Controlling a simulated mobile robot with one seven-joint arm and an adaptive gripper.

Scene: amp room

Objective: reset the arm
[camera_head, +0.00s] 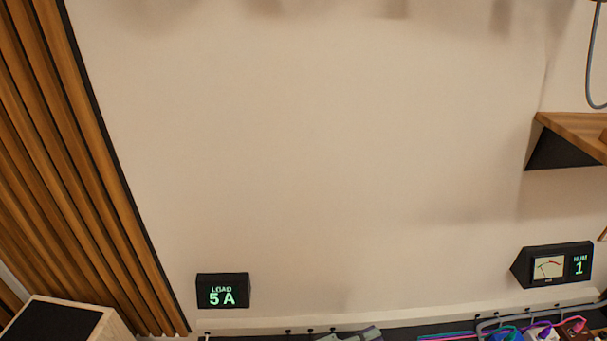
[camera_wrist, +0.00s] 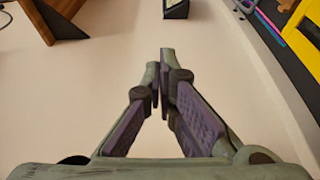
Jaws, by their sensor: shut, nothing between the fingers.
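My gripper (camera_wrist: 159,78) fills the lower middle of the wrist view. Its two grey-green fingers with purple ribbed pads come together at the tips, shut with nothing between them. The tips point toward a plain cream wall (camera_wrist: 100,85), apart from any object as far as I can tell. In the head view, a small grey shape at the bottom edge may be part of my arm or gripper, but too little shows to be sure.
A black box reading "LOAD 5 A" (camera_head: 222,291) and a meter box reading "HUM 1" (camera_head: 553,265) sit low on the wall. A wooden shelf (camera_head: 575,128) juts out at right. Coloured cables (camera_head: 515,330) run along the bottom right. The middle wall is bare.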

